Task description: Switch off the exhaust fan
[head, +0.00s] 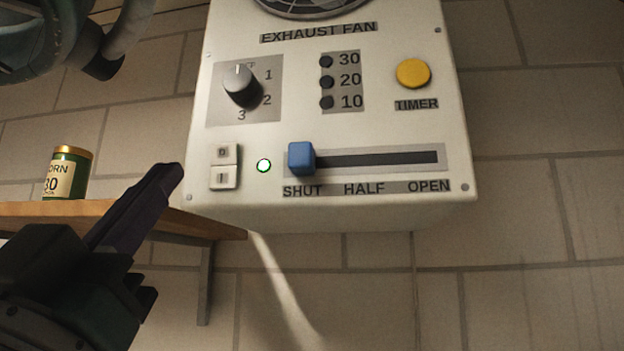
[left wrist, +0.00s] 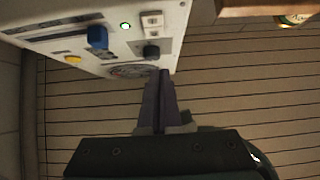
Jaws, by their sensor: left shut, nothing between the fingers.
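The exhaust fan's white control box (head: 330,212) hangs on the wall. Its two-part switch (head: 224,167), marked O above and I below, sits at the lower left. A lamp beside it (head: 264,165) glows green. The rotary knob (head: 239,82) is above, its white mark towards the top. My left gripper (head: 175,172) is shut and empty, left of the switch and apart from it in the picture. In the left wrist view, the box appears upside down, with the switch (left wrist: 151,21) beyond the fingertips (left wrist: 162,76). My right gripper is not in view.
A blue slider (head: 301,158) stands at SHUT. A yellow TIMER button (head: 413,73) and dark 30/20/10 lamps (head: 326,80) are above it. A wooden shelf (head: 120,210) with a green can (head: 67,173) is at left. The wall below the box is clear.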

